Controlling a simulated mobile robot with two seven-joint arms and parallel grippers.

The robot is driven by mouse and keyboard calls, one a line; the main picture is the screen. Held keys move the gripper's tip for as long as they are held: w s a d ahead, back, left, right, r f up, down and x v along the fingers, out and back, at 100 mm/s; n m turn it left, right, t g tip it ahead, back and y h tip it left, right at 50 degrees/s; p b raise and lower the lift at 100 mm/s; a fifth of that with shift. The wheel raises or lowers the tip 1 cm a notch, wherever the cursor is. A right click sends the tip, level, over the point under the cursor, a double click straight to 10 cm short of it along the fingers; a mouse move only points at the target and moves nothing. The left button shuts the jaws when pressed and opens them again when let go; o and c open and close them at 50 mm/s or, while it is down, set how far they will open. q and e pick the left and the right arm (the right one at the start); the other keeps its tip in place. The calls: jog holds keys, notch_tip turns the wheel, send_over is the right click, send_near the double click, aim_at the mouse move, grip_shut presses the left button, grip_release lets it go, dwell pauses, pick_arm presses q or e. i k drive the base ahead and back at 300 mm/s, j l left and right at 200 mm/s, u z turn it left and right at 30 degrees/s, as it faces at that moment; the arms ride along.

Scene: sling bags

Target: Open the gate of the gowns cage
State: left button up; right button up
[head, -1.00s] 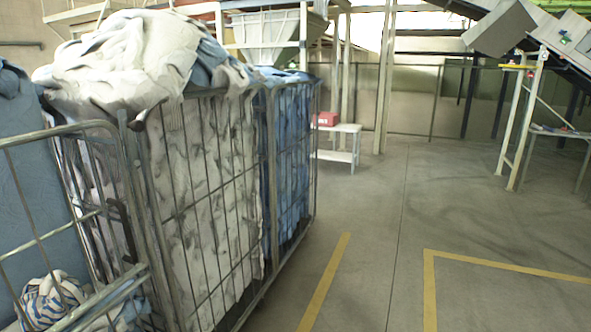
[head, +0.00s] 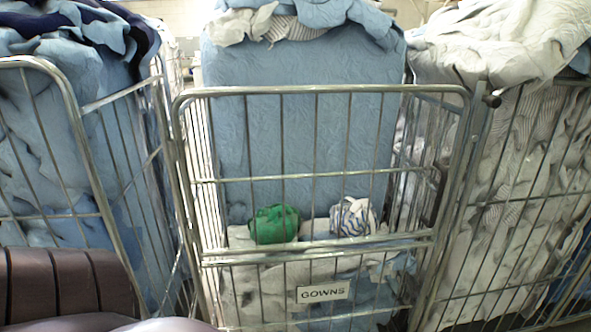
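The gowns cage (head: 323,177) stands straight ahead in the head view, a grey wire roll cage with a white sign reading GOWNS (head: 323,291) low on its front. Its front gate (head: 310,91) is upright across the front and looks shut. A double crossbar runs across the front above the sign. A small dark fitting (head: 491,99) sits at the top right corner; I cannot tell whether it is a latch. Inside are a tall pale blue stack (head: 300,140), a green bundle (head: 274,224) and a striped bundle (head: 353,217). Neither gripper is in view.
A cage of blue linen (head: 95,150) stands close on the left. A cage of white and grey linen (head: 510,190) stands close on the right, heaped above its rim. Little gap shows between the cages, and no open floor is visible.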

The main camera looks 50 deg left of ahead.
aim_at(176, 151)
jog(key=u, duration=1.3)
